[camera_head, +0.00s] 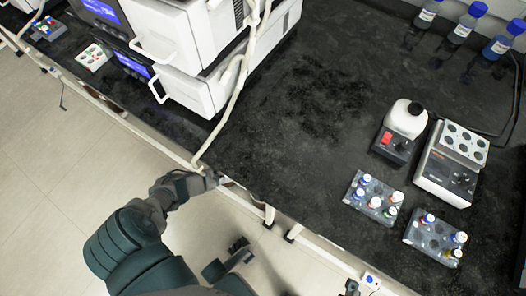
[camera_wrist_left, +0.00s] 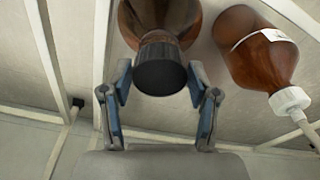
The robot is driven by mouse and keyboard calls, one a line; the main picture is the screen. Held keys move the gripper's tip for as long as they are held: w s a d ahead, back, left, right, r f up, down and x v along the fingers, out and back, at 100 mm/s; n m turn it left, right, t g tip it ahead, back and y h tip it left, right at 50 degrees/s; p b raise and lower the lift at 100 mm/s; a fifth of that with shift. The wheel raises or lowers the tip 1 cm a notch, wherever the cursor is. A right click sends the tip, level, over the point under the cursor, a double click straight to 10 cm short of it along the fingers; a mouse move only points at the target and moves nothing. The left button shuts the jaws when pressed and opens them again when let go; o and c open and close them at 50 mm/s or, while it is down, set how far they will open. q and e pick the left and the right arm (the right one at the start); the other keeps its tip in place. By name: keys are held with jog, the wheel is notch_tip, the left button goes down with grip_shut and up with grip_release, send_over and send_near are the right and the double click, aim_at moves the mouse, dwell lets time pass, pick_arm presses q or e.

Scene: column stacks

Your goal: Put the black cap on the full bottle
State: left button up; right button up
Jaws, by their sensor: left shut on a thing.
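In the left wrist view my left gripper (camera_wrist_left: 160,80) has its two blue-grey fingers on either side of a black cap (camera_wrist_left: 160,72) and is shut on it. Directly behind the cap is a brown bottle (camera_wrist_left: 150,22). The cap lines up with its neck and covers it, so I cannot tell whether it is seated or only touching. A second brown bottle (camera_wrist_left: 258,55), with a white cap (camera_wrist_left: 290,102) and a white label, lies to the right in this view. In the head view my left gripper (camera_head: 214,180) is at the bench's front edge; the bottles are hidden there.
The dark bench top (camera_head: 310,95) is clear in the middle. White instruments (camera_head: 200,50) with a hanging tube stand at its left. Blue-capped bottles (camera_head: 460,28) stand at the back.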

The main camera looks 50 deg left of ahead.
pick_arm(q)
jog(key=shift+d+f, duration=0.1)
jog(key=shift+f, duration=0.75)
dwell(1.1)
jog(key=o, duration=0.9)
jog(key=shift+r, duration=0.1)
jog(key=r, duration=0.7)
jog(key=s+r, duration=0.1)
jog(key=r, duration=0.3)
jog(key=shift+s+d+r, duration=0.1)
jog(key=shift+d+r, duration=0.2)
jog(key=shift+d, duration=0.05)
